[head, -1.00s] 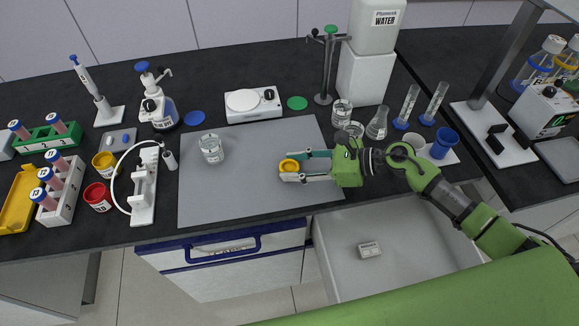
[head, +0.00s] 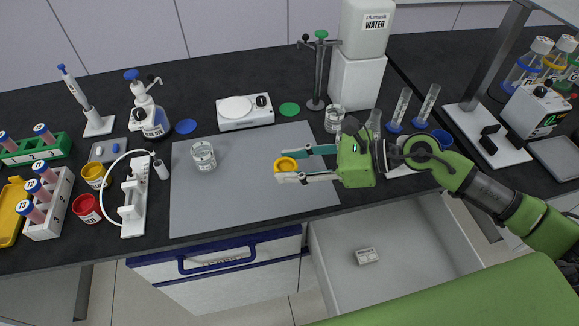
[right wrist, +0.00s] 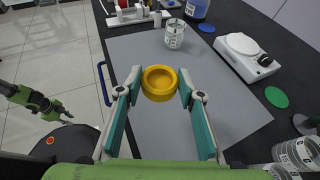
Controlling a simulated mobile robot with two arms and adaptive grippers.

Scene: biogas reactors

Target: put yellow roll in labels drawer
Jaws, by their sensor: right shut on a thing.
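The yellow roll (head: 285,164) is held between the fingertips of my right gripper (head: 291,165), above the front right part of the grey mat. The right wrist view shows the roll (right wrist: 159,83) between the two teal finger pads, its round opening facing the camera. A closed drawer (head: 215,268) with a blue handle is below the counter's front edge; the writing behind its handle is not clearly readable. To its right, a drawer (head: 400,275) stands open with a small labelled box (head: 366,256) inside. My left gripper (right wrist: 62,113) shows small at the left of the right wrist view.
The grey mat (head: 235,205) holds a glass beaker (head: 203,156). A white balance (head: 244,111) and a green disc (head: 289,109) lie behind it. A tube rack (head: 47,208) and a red cup (head: 87,208) stand left. Glassware stands right, partly behind my right arm.

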